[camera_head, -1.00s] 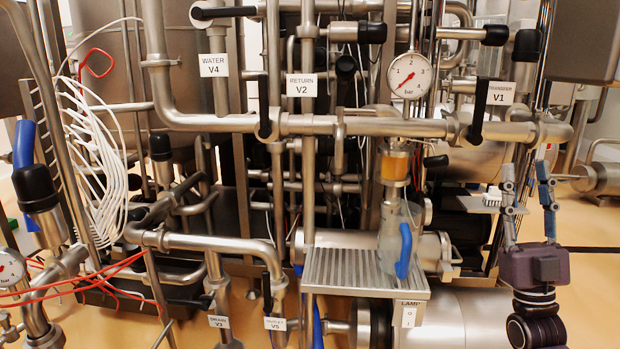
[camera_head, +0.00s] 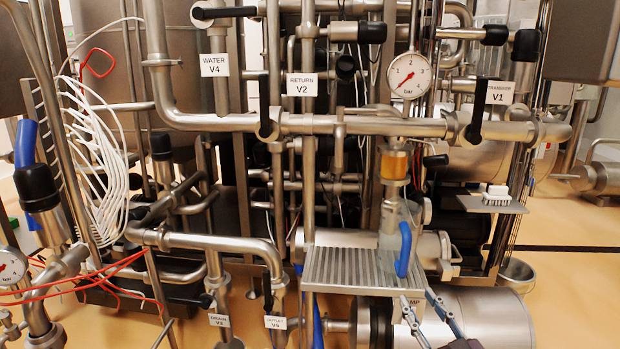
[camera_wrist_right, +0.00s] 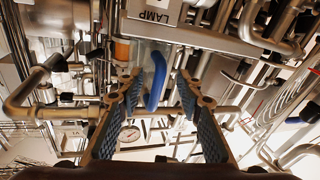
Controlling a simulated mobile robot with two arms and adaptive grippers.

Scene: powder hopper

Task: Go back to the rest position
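My right gripper (camera_head: 418,296) is low in the head view, in front of the LAMP label below the ribbed shelf (camera_head: 340,268). Its two fingers are apart with nothing between them. The right wrist view also shows the gripper (camera_wrist_right: 159,82) open, with blue-padded fingers. A clear jug (camera_head: 390,240) with a blue handle (camera_head: 404,250) stands on the shelf, under the amber sight glass (camera_head: 394,165). The handle also shows beyond the fingers in the right wrist view (camera_wrist_right: 157,80); I see no contact. My left gripper is not in view.
A white brush (camera_head: 496,194) lies on a small grey plate at the right. A metal bowl (camera_head: 516,274) is below it. Pipes with valve levers and a pressure gauge (camera_head: 409,75) fill the middle. Floor is open at the lower right.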

